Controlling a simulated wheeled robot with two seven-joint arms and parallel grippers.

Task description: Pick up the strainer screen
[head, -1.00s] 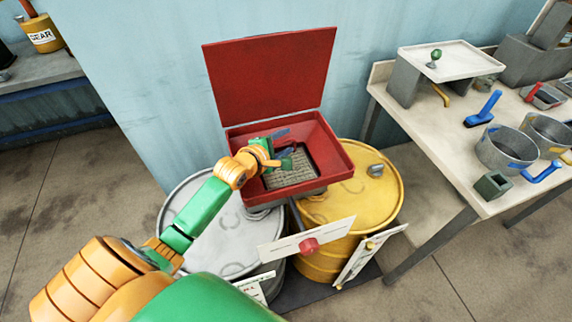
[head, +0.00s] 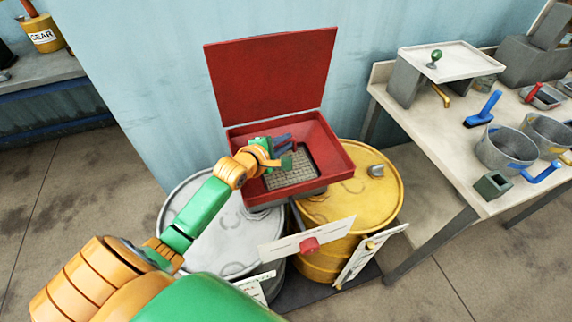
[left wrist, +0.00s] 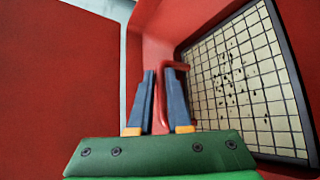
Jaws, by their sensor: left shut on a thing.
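The strainer screen (head: 298,176) is a pale grid with dark specks in a dark frame, inside the red open-lidded funnel box (head: 338,160). In the left wrist view the screen (left wrist: 240,85) fills the right side, and a red bent handle (left wrist: 174,66) stands at its near left edge. My left gripper (head: 288,142) reaches into the box from the left. In the left wrist view its two blue-grey fingers (left wrist: 163,95) are shut on the handle. The screen appears to lie in the box. My right gripper is out of view.
The box's red lid (head: 270,75) stands open behind. A white drum (head: 222,235) and a yellow drum (head: 380,195) stand under the box. A workbench (head: 430,125) on the right carries metal pots (head: 505,150) and a blue-handled brush (head: 484,109).

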